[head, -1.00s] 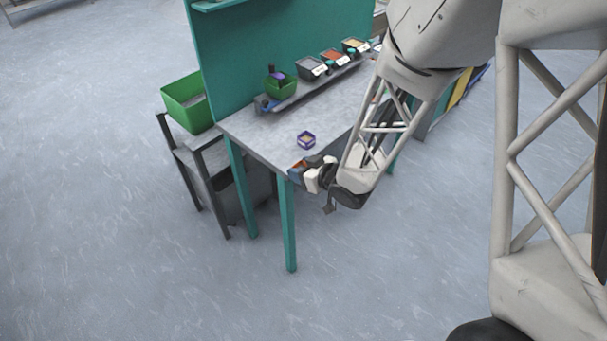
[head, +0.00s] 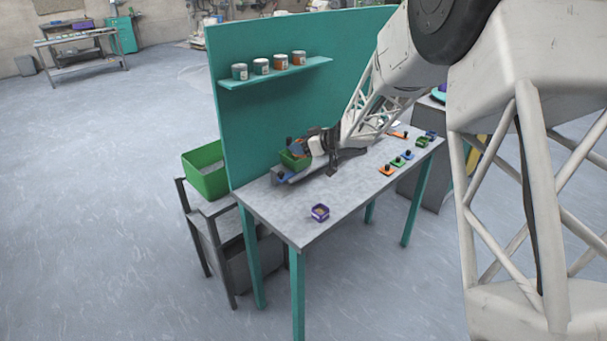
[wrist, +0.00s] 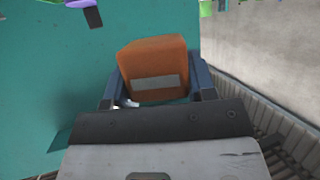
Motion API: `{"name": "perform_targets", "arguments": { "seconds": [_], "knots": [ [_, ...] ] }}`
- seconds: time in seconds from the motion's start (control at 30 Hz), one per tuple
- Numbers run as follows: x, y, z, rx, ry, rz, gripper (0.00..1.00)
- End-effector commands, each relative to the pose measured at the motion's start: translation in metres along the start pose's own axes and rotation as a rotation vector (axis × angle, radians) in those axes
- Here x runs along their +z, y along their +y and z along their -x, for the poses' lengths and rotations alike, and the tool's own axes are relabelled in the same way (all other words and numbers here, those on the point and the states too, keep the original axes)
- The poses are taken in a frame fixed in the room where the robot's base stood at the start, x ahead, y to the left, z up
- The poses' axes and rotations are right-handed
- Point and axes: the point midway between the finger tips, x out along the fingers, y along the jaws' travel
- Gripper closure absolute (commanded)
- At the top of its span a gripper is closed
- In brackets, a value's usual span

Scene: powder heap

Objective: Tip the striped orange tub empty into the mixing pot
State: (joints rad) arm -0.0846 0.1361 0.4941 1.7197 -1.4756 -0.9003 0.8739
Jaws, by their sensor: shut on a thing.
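My gripper (wrist: 155,92) is shut on an orange tub (wrist: 155,58) with a grey band across its face, between blue fingers in the wrist view. In the head view my gripper (head: 300,148) is at the back left of the table, close to the teal panel and over or beside a small green bin (head: 291,163). The tub is mostly hidden there. A small purple-rimmed pot (head: 320,213) with pale contents stands near the table's front; I cannot tell whether it is the mixing pot.
The teal panel (head: 260,115) rises behind the table and carries a shelf (head: 275,75) with several jars. Several small coloured items, one orange (head: 387,169), lie at the table's right. A larger green bin (head: 206,170) stands left of the table.

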Motion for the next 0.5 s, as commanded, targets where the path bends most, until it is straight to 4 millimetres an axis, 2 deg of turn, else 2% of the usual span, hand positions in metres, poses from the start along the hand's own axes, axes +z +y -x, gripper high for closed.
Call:
{"name": "perform_targets", "arguments": {
  "seconds": [0.03,0.2,0.3,0.5],
  "knots": [
    [-0.011,0.013,-0.003,-0.007,0.002,0.007,0.74],
    [-0.037,0.043,-0.009,-0.03,0.001,0.015,0.74],
    [-0.047,0.053,-0.011,-0.037,0.001,0.017,0.74],
    [-0.054,0.062,-0.012,-0.043,0.001,0.018,0.74]
  ]
}}
